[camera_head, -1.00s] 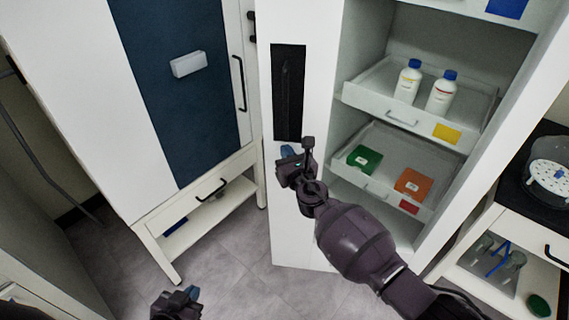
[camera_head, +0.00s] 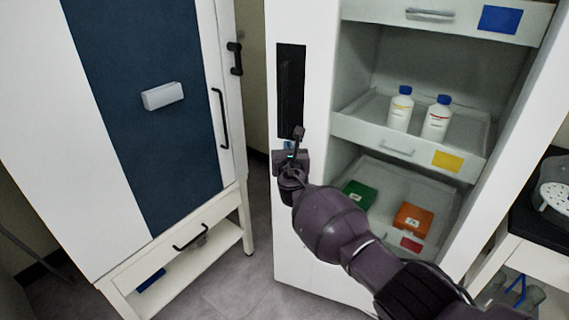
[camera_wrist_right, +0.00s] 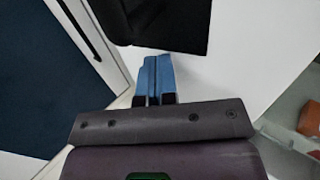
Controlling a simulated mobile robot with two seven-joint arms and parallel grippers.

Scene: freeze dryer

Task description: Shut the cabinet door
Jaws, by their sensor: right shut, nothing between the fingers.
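The white cabinet (camera_head: 520,110) stands open at the right in the head view, with its shelves showing. Its white door (camera_head: 300,235) stands at the left of the opening and has a tall black inset panel (camera_head: 291,90). My right gripper (camera_head: 290,147) is in front of the door, just below the black panel. In the right wrist view, its blue fingertips (camera_wrist_right: 155,75) are together with nothing between them. They point at the white door (camera_wrist_right: 235,70), close under the black panel (camera_wrist_right: 160,25); contact cannot be told. My left gripper is not in view.
A white and blue cabinet (camera_head: 150,150) with black handles stands at the left. Pull-out trays hold white bottles (camera_head: 437,118), a green box (camera_head: 358,195) and an orange box (camera_head: 412,219). A black-topped bench (camera_head: 540,225) is at the right. Grey floor (camera_head: 235,290) shows between the cabinets.

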